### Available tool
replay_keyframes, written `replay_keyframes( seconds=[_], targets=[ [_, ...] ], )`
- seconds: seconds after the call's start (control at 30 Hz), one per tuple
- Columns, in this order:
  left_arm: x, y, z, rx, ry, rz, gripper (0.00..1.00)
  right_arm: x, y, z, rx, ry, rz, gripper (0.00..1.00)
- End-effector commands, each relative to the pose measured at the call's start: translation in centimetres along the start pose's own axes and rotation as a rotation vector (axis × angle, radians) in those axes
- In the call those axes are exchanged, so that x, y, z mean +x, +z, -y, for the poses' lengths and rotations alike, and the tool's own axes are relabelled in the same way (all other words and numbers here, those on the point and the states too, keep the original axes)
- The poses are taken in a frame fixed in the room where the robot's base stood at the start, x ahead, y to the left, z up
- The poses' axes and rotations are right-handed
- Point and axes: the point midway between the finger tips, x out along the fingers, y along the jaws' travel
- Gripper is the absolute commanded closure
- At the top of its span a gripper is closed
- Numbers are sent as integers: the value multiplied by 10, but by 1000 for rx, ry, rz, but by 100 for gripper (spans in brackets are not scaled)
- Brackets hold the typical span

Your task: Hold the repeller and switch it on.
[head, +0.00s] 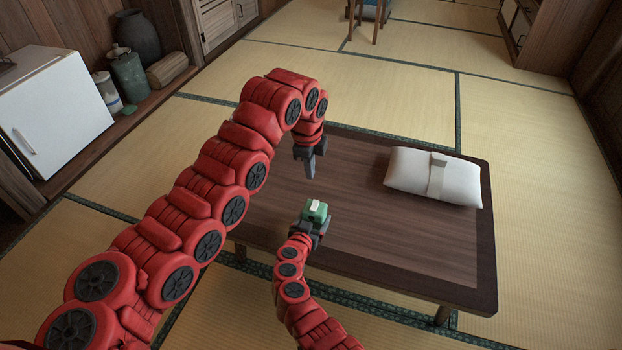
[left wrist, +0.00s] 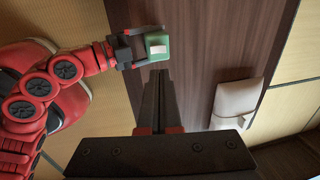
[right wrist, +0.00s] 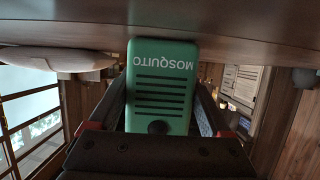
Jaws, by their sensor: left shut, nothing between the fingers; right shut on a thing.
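The repeller (head: 315,210) is a small green box with a white part on top. In the right wrist view its face (right wrist: 160,90) reads "MOSQUITO" upside down, with dark slots and a round dark spot. My right gripper (head: 311,226) is shut on it and holds it at the low table's near edge; I cannot tell if it touches the table. My left gripper (head: 310,172) is shut and empty, pointing down above the table, a little beyond the repeller and apart from it. In the left wrist view the repeller (left wrist: 155,50) is just beyond the left fingertips (left wrist: 158,75).
The low wooden table (head: 375,235) carries a white wrapped bundle (head: 435,176) on its right side. Its middle is bare. A white fridge-like box (head: 55,115) and several jars (head: 130,75) stand at the left. Tatami floor surrounds the table.

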Motion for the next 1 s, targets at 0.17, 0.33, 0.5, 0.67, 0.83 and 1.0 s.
replay_keyframes(
  seconds=[0.17, 0.33, 0.5, 0.67, 0.83, 1.0],
  targets=[
    [-6, 0, 0, 0, 2, 0, 100, 0, 0, 0, 0, 0, -1, 81],
    [-6, 0, 0, 0, 2, 0, 100, 0, 0, 0, 0, 0, -1, 81],
    [-6, -1, 1, 3, 2, 2, 100, 0, 0, 0, 0, 0, -1, 81],
    [-6, -3, 11, 2, 0, 5, 100, 0, 0, 0, 0, 0, -1, 81],
    [-5, -4, 13, -1, 0, -1, 100, 0, 0, 0, 0, 0, -1, 81],
    [-4, -4, 13, -1, 0, -1, 100, 0, 0, 0, 0, 0, -1, 81]
  ],
)
